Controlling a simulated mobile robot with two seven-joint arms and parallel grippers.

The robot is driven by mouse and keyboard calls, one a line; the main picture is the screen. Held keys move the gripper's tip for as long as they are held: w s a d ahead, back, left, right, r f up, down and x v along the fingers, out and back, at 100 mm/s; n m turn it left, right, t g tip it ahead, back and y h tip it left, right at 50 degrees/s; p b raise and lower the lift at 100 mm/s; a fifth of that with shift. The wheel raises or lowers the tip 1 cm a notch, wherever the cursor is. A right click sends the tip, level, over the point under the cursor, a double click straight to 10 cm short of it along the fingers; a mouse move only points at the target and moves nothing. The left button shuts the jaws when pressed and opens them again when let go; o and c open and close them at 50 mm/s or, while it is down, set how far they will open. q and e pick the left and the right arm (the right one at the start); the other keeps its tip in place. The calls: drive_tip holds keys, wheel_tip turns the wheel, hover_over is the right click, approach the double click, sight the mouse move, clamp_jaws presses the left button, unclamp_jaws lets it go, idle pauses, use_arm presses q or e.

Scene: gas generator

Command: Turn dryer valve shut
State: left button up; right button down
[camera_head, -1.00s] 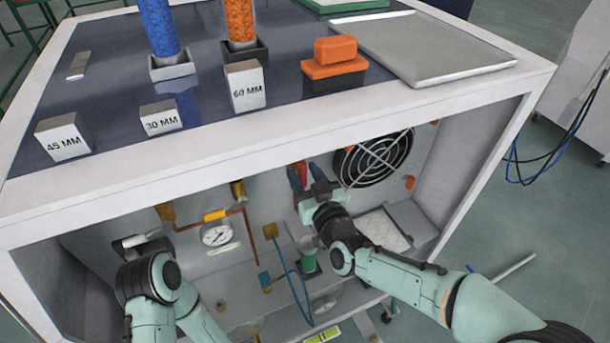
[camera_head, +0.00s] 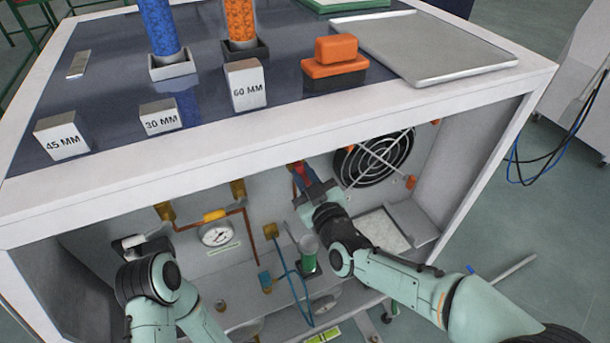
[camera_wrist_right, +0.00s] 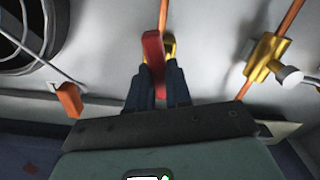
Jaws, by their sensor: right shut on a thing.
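The valve has a red handle (camera_head: 304,169) and sits on the back panel inside the cabinet, left of the fan. In the right wrist view the red handle (camera_wrist_right: 153,50) stands in front of a yellow valve body (camera_wrist_right: 171,48) on an orange pipe. My right gripper (camera_head: 301,180) has its dark fingers on both sides of the handle. In the right wrist view the fingers (camera_wrist_right: 158,88) are shut on the handle's lower end. My left gripper (camera_head: 138,244) is at the cabinet's left side, apart from the valve; its finger state is unclear.
The fan (camera_head: 373,158) with its wire guard is close right of my right gripper. A pressure gauge (camera_head: 217,233), copper pipes and blue tubing (camera_head: 291,272) lie to the left and below. The cabinet's front top edge (camera_head: 300,135) overhangs the work space.

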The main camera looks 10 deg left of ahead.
drive_tip(key=n, duration=0.3)
drive_tip(key=shift+s+a, duration=0.1)
use_arm(q)
drive_tip(key=shift+s+d+r+g+p, duration=0.2)
drive_tip(key=shift+s+d+r+p, duration=0.2)
drive_tip(key=shift+s, duration=0.25)
drive_tip(key=shift+s+d+r+g+p, duration=0.25)
drive_tip(key=shift+s+r+p, duration=0.15)
drive_tip(key=shift+s+r, duration=0.15)
use_arm(e)
drive_tip(key=shift+a+f+n, duration=0.1)
drive_tip(key=shift+f+n, duration=0.1)
drive_tip(key=shift+n, duration=2.7)
drive_tip(key=shift+f+n, duration=0.2)
drive_tip(key=shift+n, duration=2.7)
use_arm(q)
drive_tip(key=shift+s, duration=0.1)
use_arm(e)
drive_tip(key=c, duration=1)
unclamp_jaws()
drive_tip(key=shift+c, duration=0.2)
